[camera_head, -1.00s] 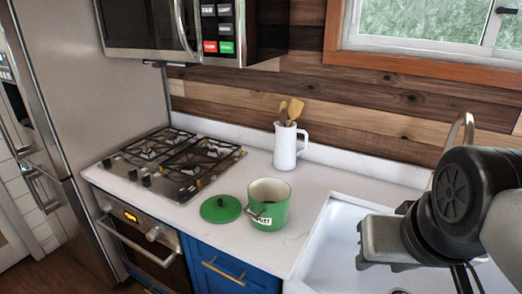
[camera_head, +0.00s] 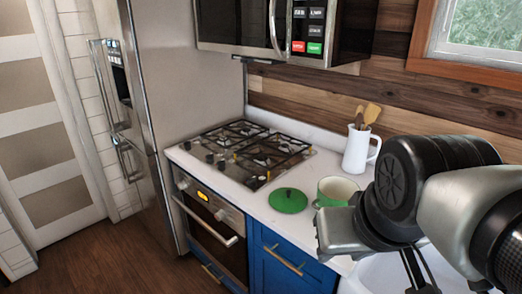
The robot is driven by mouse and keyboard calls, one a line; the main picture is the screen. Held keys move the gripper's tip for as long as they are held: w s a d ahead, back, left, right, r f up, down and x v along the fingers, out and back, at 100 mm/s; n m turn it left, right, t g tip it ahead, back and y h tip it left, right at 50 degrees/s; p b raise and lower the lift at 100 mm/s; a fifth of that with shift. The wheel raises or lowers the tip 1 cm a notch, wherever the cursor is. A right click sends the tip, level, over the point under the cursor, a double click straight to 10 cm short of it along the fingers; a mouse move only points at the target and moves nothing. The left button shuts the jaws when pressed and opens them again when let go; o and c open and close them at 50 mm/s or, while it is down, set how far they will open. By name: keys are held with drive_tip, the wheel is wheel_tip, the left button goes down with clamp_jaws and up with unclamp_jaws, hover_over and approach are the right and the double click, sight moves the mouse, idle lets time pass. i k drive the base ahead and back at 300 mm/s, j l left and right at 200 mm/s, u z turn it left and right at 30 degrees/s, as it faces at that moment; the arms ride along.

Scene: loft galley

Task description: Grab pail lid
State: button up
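The green pail lid (camera_head: 288,201) lies flat on the white counter, with a small dark knob on top. It is just right of the stove and left of the green pail (camera_head: 331,188). The pail stands upright and open, showing a pale inside; my arm hides its lower right part. My gripper (camera_head: 338,232) is at the end of my arm at the lower right, in front of the pail in the picture. It appears apart from the lid. Its fingers cannot be made out clearly.
A gas stove (camera_head: 245,152) is left of the lid. A white jug (camera_head: 359,150) with wooden utensils stands behind the pail. A microwave (camera_head: 280,25) hangs above the stove. The fridge (camera_head: 185,100) is at left, with open wooden floor (camera_head: 110,240) before it.

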sight(285, 199)
drive_tip(key=i+j+z, duration=0.1)
drive_tip(key=z, duration=0.6)
drive_tip(key=i+j+z, duration=0.15)
drive_tip(key=j+z, duration=0.2)
drive_tip(key=j, duration=0.15)
drive_tip(key=i+j+z, duration=0.1)
drive_tip(key=j+z, duration=0.2)
drive_tip(key=j, duration=0.2)
drive_tip(key=i+j+z, duration=0.1)
drive_tip(key=j, duration=1.5)
drive_tip(key=i+z, duration=0.05)
